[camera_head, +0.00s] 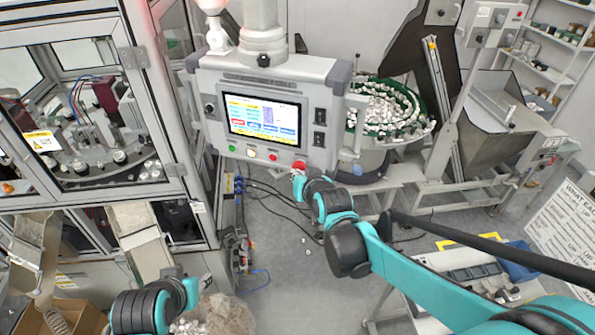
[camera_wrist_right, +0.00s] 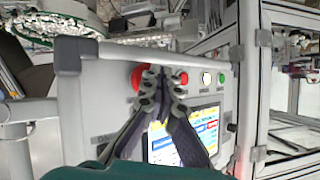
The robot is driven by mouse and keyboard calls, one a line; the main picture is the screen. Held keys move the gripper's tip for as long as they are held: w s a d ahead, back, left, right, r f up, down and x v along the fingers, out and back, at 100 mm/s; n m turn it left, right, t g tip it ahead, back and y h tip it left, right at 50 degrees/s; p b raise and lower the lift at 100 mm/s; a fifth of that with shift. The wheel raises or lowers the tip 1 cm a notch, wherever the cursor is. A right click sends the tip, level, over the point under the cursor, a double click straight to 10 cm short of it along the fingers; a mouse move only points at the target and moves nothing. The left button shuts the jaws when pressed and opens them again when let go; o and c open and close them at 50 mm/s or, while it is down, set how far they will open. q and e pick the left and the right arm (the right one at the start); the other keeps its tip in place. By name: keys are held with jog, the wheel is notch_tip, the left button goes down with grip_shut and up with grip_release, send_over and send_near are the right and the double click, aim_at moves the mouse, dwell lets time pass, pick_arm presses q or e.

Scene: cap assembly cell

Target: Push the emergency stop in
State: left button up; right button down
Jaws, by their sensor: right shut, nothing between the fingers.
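The control panel (camera_head: 262,85) hangs in the middle of the head view with a lit screen. The red emergency stop (camera_head: 299,164) sits at the panel's lower right corner, partly covered by my right gripper (camera_head: 298,177). In the right wrist view the large red emergency stop (camera_wrist_right: 138,76) shows just left of my right gripper's fingertips (camera_wrist_right: 161,76), which partly overlap it. My right gripper is shut and empty. I cannot tell whether its tips touch the button or how deep the button sits. My left gripper (camera_head: 201,288) is low at the left; its finger state is unclear.
A smaller red button (camera_head: 273,156), a white button (camera_head: 251,153) and a green button (camera_head: 232,149) line the panel's lower edge. A glazed machine cabinet (camera_head: 140,60) stands at left. A feeder bowl (camera_head: 428,128) with white caps stands behind the panel at right. Cables lie on the floor below.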

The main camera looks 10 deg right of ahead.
jog(key=shift+s+a+f, duration=0.1)
jog(key=shift+s+a, duration=0.35)
jog(key=shift+s, duration=0.3)
jog(key=shift+s+a+p, duration=0.15)
jog(key=shift+s+a, duration=0.2)
jog(key=shift+s, duration=0.4)
jog(key=shift+s+a+p, duration=0.15)
jog(key=shift+s+a, duration=0.25)
jog(key=shift+s, duration=0.3)
jog(key=shift+s+a+p, duration=0.15)
jog(key=shift+s+a, duration=0.2)
jog(key=shift+s, duration=0.4)
